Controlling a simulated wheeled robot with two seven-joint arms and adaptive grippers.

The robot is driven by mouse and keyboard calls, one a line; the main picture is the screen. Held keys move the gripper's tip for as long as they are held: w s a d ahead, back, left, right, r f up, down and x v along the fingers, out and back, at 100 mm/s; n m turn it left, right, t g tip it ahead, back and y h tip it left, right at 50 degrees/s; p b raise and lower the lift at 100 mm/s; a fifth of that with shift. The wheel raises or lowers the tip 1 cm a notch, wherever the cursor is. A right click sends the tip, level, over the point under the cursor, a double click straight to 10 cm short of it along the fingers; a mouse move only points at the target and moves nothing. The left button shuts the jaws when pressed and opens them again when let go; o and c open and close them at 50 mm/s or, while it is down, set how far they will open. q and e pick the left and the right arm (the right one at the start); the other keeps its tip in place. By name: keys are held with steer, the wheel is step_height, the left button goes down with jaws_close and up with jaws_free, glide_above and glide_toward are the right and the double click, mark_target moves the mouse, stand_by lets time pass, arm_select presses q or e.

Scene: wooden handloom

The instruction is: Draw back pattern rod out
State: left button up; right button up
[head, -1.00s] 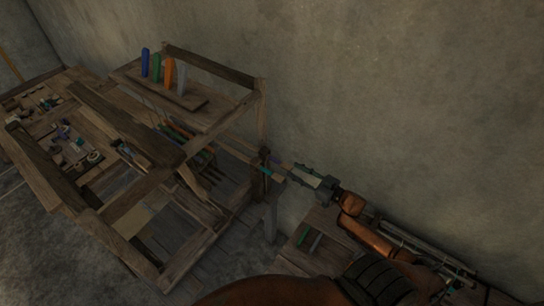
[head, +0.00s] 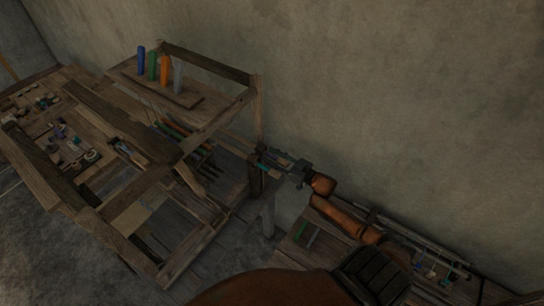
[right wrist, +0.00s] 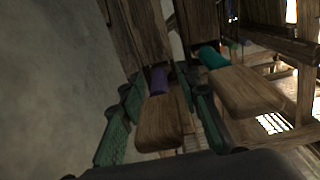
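Two flat wooden rod ends stick out of the loom's side in the right wrist view. One has a purple band (right wrist: 159,82), and the other, to its right, has a teal band (right wrist: 213,57). The purple-banded rod is on the wall side. My right gripper (right wrist: 160,118) is open, with its green-padded fingers on either side of the purple-banded rod end. A gap shows at the left finger; contact at the right finger cannot be told. In the head view my right gripper (head: 279,161) is beside the loom post and mostly hides that rod. My left gripper is out of view.
The wooden loom (head: 215,135) fills the left and middle. Its top shelf (head: 180,99) carries several coloured upright pegs. The wall stands close behind my right arm. A low wooden box (head: 290,243) with coloured pieces sits below the arm.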

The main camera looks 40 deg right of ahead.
jaws_close()
stand_by(0.4)
